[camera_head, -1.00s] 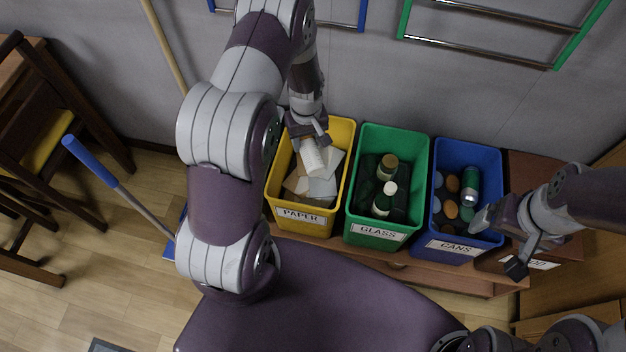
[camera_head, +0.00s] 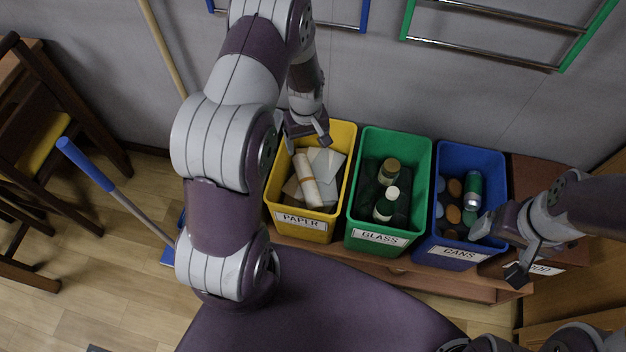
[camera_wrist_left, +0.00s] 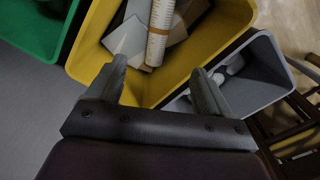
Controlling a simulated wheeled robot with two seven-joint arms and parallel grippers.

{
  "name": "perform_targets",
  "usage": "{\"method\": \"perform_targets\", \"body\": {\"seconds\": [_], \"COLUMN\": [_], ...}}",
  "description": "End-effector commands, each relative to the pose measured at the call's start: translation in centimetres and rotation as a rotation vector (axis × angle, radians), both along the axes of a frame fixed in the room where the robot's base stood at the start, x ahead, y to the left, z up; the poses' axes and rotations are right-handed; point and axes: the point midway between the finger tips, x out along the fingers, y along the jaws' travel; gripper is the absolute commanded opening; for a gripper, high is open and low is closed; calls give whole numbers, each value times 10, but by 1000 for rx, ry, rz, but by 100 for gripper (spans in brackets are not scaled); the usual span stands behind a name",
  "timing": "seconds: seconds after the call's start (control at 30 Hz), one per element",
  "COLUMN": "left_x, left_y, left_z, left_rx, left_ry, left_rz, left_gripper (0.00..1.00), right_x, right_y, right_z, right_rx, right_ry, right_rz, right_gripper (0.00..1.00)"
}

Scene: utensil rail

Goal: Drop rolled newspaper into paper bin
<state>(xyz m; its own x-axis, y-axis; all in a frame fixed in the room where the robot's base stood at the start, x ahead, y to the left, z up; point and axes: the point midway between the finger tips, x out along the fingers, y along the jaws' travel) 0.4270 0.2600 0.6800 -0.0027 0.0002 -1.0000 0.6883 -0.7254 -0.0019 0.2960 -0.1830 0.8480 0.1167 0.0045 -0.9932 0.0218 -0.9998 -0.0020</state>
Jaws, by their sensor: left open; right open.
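The rolled newspaper (camera_head: 308,181) is a cream roll lying in the yellow paper bin (camera_head: 302,226) on top of loose paper sheets. The roll also shows in the left wrist view (camera_wrist_left: 159,32), inside the yellow bin (camera_wrist_left: 225,35). My left gripper (camera_head: 308,143) is open and empty above the back of the paper bin, apart from the roll. Its two fingers show spread in the left wrist view (camera_wrist_left: 162,80). My right gripper (camera_head: 497,250) is open and empty by the right side of the blue cans bin.
A green glass bin (camera_head: 375,240) with bottles and a blue cans bin (camera_head: 450,252) stand right of the paper bin. A grey bin (camera_wrist_left: 262,75) shows beside the yellow one in the wrist view. Rails hang on the wall behind. A blue-handled tool (camera_head: 88,163) leans at left.

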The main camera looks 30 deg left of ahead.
Motion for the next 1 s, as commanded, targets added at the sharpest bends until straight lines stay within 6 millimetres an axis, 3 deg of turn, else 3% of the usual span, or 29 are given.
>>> {"method": "perform_targets", "body": {"seconds": [0.03, 0.2, 0.37, 1.0], "left_x": [1, 1, 1, 1], "left_y": [0, 0, 0, 0], "left_z": [18, 63, 88, 95], "left_rx": [1, 1, 0, 0], "left_ry": [-4, -4, 0, -1], "left_rz": [0, 0, 0, -25], "left_gripper": [80, 80, 80, 80], "right_x": [0, 0, 0, 0], "right_y": [0, 0, 0, 0], "right_z": [5, 12, 15, 15], "right_rx": [0, 0, 0, 0], "right_ry": [0, 0, 0, 0], "right_rz": [0, 0, 0, 0], "right_gripper": [90, 90, 90, 90]}}
